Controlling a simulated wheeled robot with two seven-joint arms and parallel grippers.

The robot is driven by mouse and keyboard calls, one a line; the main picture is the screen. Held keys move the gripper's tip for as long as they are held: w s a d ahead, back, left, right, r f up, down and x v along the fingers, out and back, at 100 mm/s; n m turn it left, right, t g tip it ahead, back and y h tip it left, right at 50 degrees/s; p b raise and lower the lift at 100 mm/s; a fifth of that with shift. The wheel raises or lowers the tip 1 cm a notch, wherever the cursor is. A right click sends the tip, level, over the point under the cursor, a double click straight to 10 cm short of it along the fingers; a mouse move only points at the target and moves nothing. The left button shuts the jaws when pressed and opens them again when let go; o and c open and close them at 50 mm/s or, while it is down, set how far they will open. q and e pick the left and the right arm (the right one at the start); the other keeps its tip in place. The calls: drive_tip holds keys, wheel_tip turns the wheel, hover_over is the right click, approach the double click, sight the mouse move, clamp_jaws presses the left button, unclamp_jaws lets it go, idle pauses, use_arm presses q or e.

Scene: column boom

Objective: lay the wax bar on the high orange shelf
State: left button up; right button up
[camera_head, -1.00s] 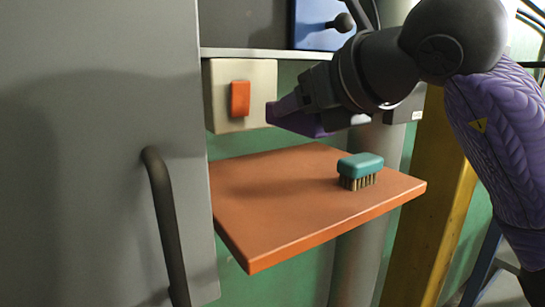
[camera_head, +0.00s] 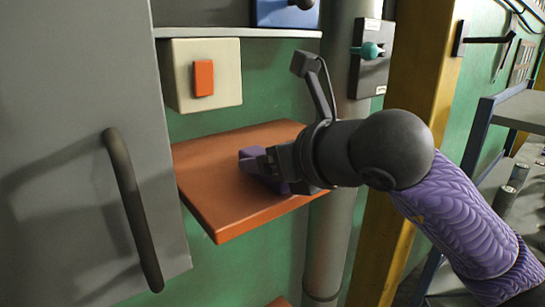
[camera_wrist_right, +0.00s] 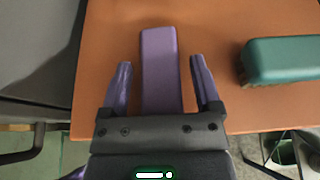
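The wax bar (camera_wrist_right: 159,50) is a long purple block in the right wrist view. It appears to lie flat on the high orange shelf (camera_wrist_right: 225,25), which also shows in the head view (camera_head: 215,205). My right gripper (camera_head: 262,167) is low at the shelf's front part. In the wrist view its two purple fingers stand apart on either side of the bar's near part, with a visible gap on each side. In the head view, bar and fingers are both purple and hard to tell apart. My left gripper is out of view.
A teal brush (camera_wrist_right: 285,60) lies on the shelf to the right of the bar; my gripper hides it in the head view. A grey door with a dark handle (camera_head: 132,210) stands left. A cream switch box (camera_head: 203,75) is behind the shelf. A pipe and yellow post (camera_head: 410,100) stand right.

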drive_tip(key=shift+r+p, duration=0.3)
drive_tip(key=v, duration=0.1)
drive_tip(key=b+v, duration=0.2)
drive_tip(key=shift+s+d+f, duration=0.15)
drive_tip(key=shift+s+d, duration=0.1)
drive_tip(key=shift+s, duration=0.05)
drive_tip(key=b+v, duration=0.2)
drive_tip(key=v, duration=0.6)
drive_tip(key=shift+s, duration=0.1)
